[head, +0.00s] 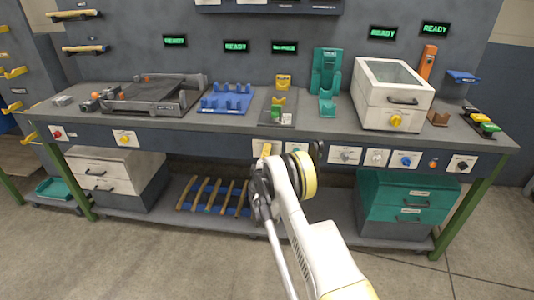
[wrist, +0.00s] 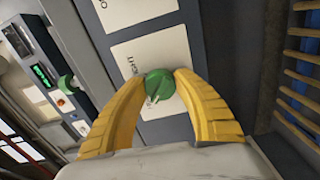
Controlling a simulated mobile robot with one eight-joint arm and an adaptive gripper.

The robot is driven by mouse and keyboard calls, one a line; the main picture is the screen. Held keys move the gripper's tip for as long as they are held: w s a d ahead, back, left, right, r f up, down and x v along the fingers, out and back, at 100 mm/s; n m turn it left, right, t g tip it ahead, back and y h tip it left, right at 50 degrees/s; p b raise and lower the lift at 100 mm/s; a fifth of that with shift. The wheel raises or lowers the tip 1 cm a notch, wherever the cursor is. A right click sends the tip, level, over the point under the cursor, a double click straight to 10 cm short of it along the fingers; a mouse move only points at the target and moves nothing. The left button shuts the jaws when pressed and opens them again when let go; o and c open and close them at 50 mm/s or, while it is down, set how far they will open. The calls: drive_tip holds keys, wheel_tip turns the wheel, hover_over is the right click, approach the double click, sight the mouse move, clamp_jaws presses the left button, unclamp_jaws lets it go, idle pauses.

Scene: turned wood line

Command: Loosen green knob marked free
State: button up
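A green knob (wrist: 160,85) with a raised ridge sits on a white label plate (wrist: 140,62) on the dark bench front. The plate has small dark lettering beside the knob, too blurred to read in full. My gripper (wrist: 161,74) has its yellow fingers open, one on each side of the knob. The fingertips are close to it; I cannot tell whether they touch. In the head view my gripper (head: 266,151) is at the bench's front panel, and it and my arm hide the knob.
More plates with a grey knob (head: 345,155), a blue knob (head: 405,160) and a black knob (head: 462,165) line the panel to the right. Green drawers (head: 408,205) stand below right. A lower shelf holds a blue rack of wooden rods (head: 213,196). The bench top (head: 345,130) carries fixtures.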

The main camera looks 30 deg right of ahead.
drive_tip(key=o, duration=0.5)
drive_tip(key=shift+c, duration=0.2)
drive_tip(key=shift+s, duration=0.1)
drive_tip(key=v, duration=0.7)
drive_tip(key=shift+s+a, duration=0.1)
